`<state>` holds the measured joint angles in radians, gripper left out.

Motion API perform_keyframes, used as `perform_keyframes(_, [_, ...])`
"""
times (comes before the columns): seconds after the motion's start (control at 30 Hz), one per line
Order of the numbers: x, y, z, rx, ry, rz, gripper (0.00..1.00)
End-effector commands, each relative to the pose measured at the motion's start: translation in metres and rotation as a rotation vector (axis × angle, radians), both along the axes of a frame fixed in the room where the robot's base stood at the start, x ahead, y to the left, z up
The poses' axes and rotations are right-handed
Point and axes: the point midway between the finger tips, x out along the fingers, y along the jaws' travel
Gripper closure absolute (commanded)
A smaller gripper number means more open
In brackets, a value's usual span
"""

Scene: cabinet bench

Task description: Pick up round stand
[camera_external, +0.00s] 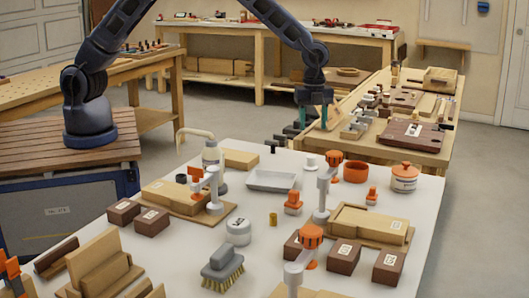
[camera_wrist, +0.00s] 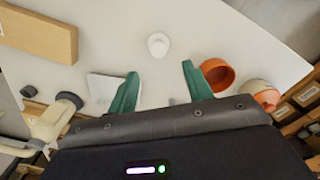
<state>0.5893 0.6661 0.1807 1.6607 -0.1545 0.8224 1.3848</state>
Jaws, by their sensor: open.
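A small white round piece (camera_external: 311,162), which looks like the round stand, is upright near the far edge of the white table. It also shows in the wrist view (camera_wrist: 157,44), a little beyond the fingertips and roughly centred between them. My gripper (camera_external: 313,122) points down above the table's far edge, with its green fingers apart and nothing between them. In the wrist view my gripper (camera_wrist: 159,68) is wide open. It does not touch the white piece.
An orange round cup (camera_external: 356,172) stands to the right, with a white jar with orange lid (camera_external: 404,177) beyond it. A white tray (camera_external: 271,181) lies to the left, near a wooden block (camera_external: 241,159). The white table's (camera_external: 395,213) front half is crowded.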

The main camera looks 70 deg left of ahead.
Motion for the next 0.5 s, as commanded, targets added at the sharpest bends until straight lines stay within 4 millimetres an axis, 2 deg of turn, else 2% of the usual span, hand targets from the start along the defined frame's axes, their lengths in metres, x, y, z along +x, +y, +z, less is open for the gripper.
perform_keyframes(0.27, [0.001,-0.006,-0.022,0.005,0.004,-0.023,0.5])
perform_keyframes(0.5, [0.001,-0.005,-0.055,0.006,0.004,-0.021,0.5])
